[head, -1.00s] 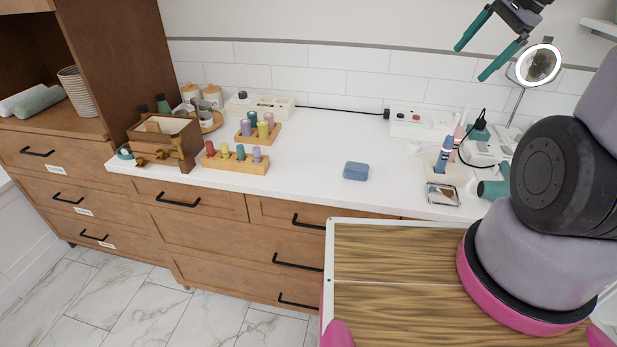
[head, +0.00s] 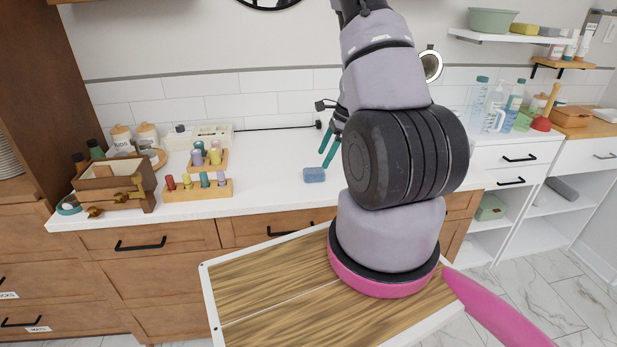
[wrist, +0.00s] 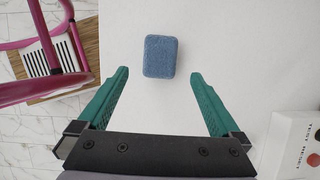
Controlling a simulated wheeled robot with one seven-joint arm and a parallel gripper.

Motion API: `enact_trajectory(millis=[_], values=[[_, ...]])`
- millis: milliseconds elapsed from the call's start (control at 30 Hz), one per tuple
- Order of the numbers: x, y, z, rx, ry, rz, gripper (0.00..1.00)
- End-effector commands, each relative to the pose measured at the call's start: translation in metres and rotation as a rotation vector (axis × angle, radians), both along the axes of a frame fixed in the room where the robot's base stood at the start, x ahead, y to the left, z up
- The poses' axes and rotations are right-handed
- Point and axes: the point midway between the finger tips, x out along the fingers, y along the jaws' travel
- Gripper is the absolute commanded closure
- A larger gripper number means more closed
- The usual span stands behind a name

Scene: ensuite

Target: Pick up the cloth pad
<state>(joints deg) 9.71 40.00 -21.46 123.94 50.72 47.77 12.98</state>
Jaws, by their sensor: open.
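The cloth pad is a small blue block (head: 314,175) lying flat on the white counter in the head view. In the wrist view the blue pad (wrist: 160,56) lies ahead of the fingertips, roughly centred between them and apart from both. My gripper (head: 329,149) has green fingers and is just to the right of and above the pad in the head view. In the wrist view the gripper (wrist: 158,75) is open and empty. My arm hides part of the counter behind it.
Wooden peg holders (head: 197,189) with coloured pegs and a wooden box (head: 114,187) stand to the left. A white box with buttons (wrist: 292,145) lies right of my gripper in the wrist view. Bottles (head: 495,105) stand at the far right. The counter around the pad is clear.

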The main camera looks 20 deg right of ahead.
Motion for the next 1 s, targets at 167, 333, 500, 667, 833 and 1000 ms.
enact_trajectory(millis=[167, 333, 500, 667, 833, 1000], values=[[0.002, 0.006, -0.016, 0.0, 0.0, 0.001, 0.0], [0.004, 0.016, -0.032, 0.001, 0.002, 0.002, 0.0], [0.008, 0.027, -0.054, 0.0, 0.001, 0.002, 0.0], [0.01, 0.03, -0.062, -0.002, -0.002, 0.002, 0.0], [0.01, 0.03, -0.062, -0.001, -0.003, 0.002, 0.0], [0.01, 0.03, -0.062, -0.001, -0.003, 0.002, 0.57]])
